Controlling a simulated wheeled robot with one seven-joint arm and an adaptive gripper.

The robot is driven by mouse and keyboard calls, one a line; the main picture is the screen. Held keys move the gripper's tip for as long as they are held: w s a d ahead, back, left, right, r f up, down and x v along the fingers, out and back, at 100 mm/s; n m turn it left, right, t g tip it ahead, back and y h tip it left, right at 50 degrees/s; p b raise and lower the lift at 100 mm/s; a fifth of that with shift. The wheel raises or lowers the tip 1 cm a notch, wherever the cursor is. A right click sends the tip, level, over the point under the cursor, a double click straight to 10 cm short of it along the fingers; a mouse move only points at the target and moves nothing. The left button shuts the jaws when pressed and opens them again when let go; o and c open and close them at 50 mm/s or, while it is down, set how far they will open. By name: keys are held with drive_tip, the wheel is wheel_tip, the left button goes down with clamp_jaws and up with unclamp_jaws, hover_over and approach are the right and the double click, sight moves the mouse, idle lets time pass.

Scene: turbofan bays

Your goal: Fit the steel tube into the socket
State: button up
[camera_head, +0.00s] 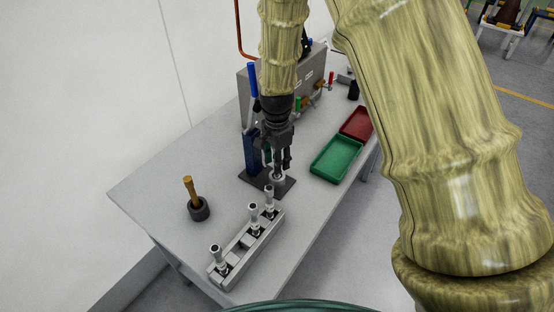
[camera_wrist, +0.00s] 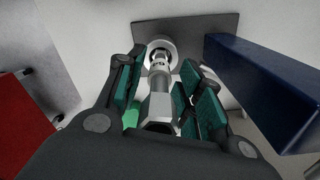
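The steel tube (camera_wrist: 160,85), with a hexagonal near end, stands between my gripper's fingers in the wrist view. Its far end lines up with the round socket (camera_wrist: 158,46) on a dark base plate (camera_wrist: 205,25); how deep it sits is unclear. My gripper (camera_wrist: 165,85) points down around the tube, its teal pads on both sides with small gaps to the tube, so it looks open. In the head view my gripper (camera_head: 278,165) is directly above the socket (camera_head: 278,184), and its fingers hide most of the tube there.
A grey rack (camera_head: 245,245) with three upright tubes stands in front of the base plate. A mallet-like tool in a dark holder (camera_head: 199,208) is at left. A blue post (camera_wrist: 265,90) rises beside the socket. Green (camera_head: 337,160) and red (camera_head: 357,125) trays lie to the right.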

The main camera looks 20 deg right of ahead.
drive_tip(key=shift+w+r+b, duration=0.1)
drive_tip(key=shift+r+b, duration=1.95)
drive_tip(key=shift+r, duration=4.05)
drive_tip(key=shift+a+f, duration=0.1)
